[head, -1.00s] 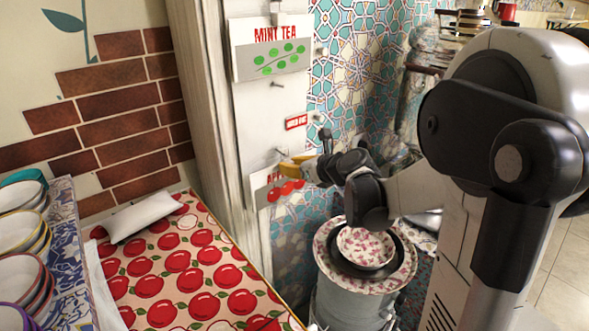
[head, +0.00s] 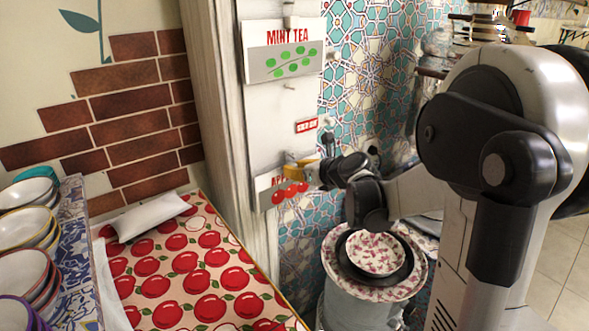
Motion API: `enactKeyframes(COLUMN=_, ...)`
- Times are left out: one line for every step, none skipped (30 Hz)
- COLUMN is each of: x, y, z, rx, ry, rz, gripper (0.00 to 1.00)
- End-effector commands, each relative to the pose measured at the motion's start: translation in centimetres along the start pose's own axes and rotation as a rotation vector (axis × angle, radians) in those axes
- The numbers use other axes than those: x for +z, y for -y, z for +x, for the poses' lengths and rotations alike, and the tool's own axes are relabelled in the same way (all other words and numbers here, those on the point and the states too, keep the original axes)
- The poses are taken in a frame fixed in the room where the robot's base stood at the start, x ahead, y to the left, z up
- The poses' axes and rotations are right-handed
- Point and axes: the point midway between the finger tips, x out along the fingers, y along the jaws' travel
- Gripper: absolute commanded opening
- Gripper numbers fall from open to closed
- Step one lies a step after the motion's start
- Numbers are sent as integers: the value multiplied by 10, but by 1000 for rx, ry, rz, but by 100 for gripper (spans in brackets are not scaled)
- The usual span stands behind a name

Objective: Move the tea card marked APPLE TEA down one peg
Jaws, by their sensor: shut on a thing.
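The apple tea card (head: 273,193), white with a grey band, red lettering and red apples, is at the lower part of the white board (head: 262,130). Its upper right part is hidden behind my gripper (head: 297,173), whose yellowish fingertips are shut on it. Whether the card hangs on a peg or is held clear of the board cannot be told. The mint tea card (head: 284,55), with green leaves, hangs above on the same board. A bare peg (head: 289,87) sticks out just below the mint tea card.
A small red sign (head: 306,125) is on the board's right edge. A flowered bowl (head: 376,254) stands on plates on a round stand below my arm. Stacked bowls (head: 27,230) and an apple-patterned cloth (head: 190,270) with a white packet (head: 151,215) are at left.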

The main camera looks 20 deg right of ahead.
Motion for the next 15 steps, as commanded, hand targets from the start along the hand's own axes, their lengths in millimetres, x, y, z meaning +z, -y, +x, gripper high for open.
enactKeyframes(x=0, y=0, z=0, rx=0, ry=0, rz=0, gripper=0)
enactKeyframes(x=0, y=0, z=0, rx=0, ry=0, rz=0, gripper=0)
enactKeyframes(x=0, y=0, z=0, rx=0, ry=0, rz=0, gripper=0)
enactKeyframes(x=0, y=0, z=0, rx=0, ry=0, rz=0, gripper=0)
enactKeyframes(x=0, y=0, z=0, rx=0, ry=0, rz=0, gripper=0)
enactKeyframes(x=0, y=0, z=0, rx=0, ry=0, rz=0, gripper=0)
enactKeyframes(x=0, y=0, z=0, rx=0, ry=0, rz=0, gripper=25)
enactKeyframes(x=0, y=0, z=0, rx=0, ry=0, rz=0, gripper=34)
enactKeyframes(x=0, y=0, z=0, rx=0, ry=0, rz=0, gripper=41)
enactKeyframes(x=0, y=0, z=0, rx=0, ry=0, rz=0, gripper=41)
enactKeyframes(x=0, y=0, z=0, rx=0, ry=0, rz=0, gripper=41)
enactKeyframes(x=0, y=0, z=0, rx=0, ry=0, rz=0, gripper=41)
enactKeyframes(x=0, y=0, z=0, rx=0, ry=0, rz=0, gripper=41)
enactKeyframes(x=0, y=0, z=0, rx=0, ry=0, rz=0, gripper=41)
enactKeyframes(x=0, y=0, z=0, rx=0, ry=0, rz=0, gripper=41)
